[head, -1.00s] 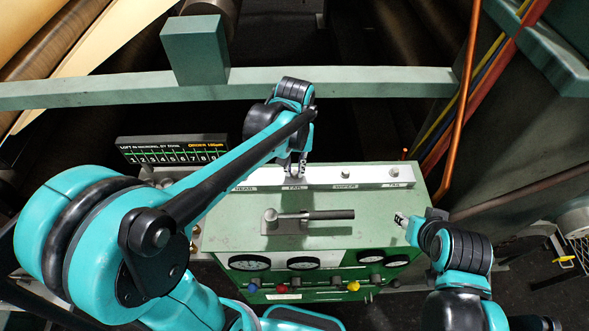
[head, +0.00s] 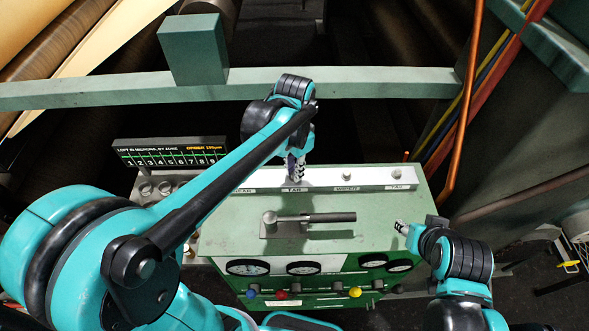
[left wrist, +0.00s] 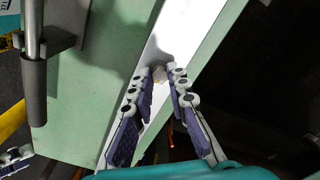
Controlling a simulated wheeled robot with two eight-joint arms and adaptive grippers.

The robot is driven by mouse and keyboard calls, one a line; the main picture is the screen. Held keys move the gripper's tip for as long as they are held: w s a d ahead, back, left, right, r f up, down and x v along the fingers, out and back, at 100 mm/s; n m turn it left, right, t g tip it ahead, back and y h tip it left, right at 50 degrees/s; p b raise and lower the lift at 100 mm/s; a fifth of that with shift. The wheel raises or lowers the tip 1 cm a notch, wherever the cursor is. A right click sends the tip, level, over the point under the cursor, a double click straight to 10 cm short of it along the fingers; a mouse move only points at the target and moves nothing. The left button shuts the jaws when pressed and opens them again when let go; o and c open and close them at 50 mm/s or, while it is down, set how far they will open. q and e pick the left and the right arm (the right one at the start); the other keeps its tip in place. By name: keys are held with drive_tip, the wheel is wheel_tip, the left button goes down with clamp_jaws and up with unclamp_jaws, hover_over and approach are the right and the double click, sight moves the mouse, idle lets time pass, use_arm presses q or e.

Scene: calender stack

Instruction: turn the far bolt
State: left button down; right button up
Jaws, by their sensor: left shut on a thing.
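The far bolt (left wrist: 160,73) is a small pale knob on the white strip, seen between the fingertips in the left wrist view. In the head view it is hidden by my left gripper (head: 296,176), which points down at the strip just above the "FAR" label. My left gripper (left wrist: 160,78) is shut on the bolt, with a fingertip on each side of it. My right gripper (head: 401,228) hangs beside the right edge of the green console, away from the bolt; its finger opening is too small to judge.
The white strip (head: 325,180) carries other knobs, such as the wiper knob (head: 347,177). A lever handle (head: 318,218) lies on the green console top (head: 230,233). A green rail (head: 360,84) crosses behind. A dark display (head: 170,152) stands at left.

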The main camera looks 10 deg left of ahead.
use_arm(q)
drive_tip(key=shift+m, duration=0.3)
drive_tip(key=c, duration=1.5)
unclamp_jaws()
drive_tip(key=shift+o, duration=0.2)
drive_tip(key=shift+r, duration=0.1)
wheel_tip(320, 180, up, 12)
